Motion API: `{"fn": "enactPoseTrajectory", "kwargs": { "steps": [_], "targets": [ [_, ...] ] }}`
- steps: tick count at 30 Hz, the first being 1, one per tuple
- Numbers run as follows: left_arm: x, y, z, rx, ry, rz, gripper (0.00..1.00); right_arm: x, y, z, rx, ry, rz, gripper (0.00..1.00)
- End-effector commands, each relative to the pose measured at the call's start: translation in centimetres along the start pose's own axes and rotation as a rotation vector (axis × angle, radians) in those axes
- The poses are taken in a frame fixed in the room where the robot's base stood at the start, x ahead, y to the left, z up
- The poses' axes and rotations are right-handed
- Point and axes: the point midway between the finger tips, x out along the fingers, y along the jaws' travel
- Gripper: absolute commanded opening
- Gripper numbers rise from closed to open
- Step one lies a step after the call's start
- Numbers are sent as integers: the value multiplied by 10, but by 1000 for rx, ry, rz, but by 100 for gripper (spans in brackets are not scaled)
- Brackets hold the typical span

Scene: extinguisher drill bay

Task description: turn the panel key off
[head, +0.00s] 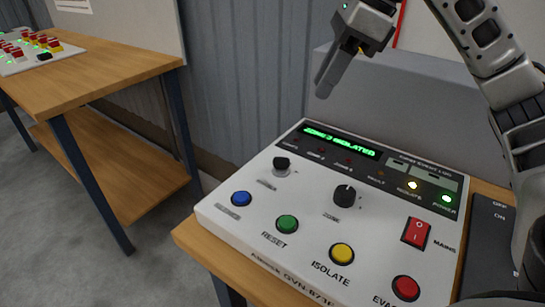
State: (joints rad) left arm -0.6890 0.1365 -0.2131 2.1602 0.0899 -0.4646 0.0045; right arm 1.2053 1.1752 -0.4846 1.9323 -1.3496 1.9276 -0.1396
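The control panel (312,229) is a white sloped box on a wooden table. A black key-like switch (282,163) sits at its upper left; its small label is too blurred to read. A larger black knob (345,194) labelled ZONE is right of it. The green display (340,141) shows a zone as isolated. My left gripper is out of view.
Blue (241,198), green reset (287,224), yellow isolate (342,253) and red (405,288) buttons line the panel's front. A red mains rocker (416,233) is at right. A second wooden table (100,75) stands at left. The space above the key-like switch is clear.

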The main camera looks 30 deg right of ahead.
Motion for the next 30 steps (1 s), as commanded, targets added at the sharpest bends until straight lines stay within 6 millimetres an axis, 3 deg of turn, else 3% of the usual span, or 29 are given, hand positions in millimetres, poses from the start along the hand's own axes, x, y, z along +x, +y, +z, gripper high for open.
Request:
{"fn": "enactPoseTrajectory", "kwargs": {
  "steps": [5, 21, 30],
  "targets": [
    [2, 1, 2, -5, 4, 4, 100, 20, 0, -2, 0, 4, 4, 27],
    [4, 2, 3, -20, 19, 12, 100, 130, 1, -1, -1, 3, 4, 27],
    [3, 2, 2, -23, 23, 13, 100, 158, 0, -1, -1, 0, 1, 27]
  ]
}}
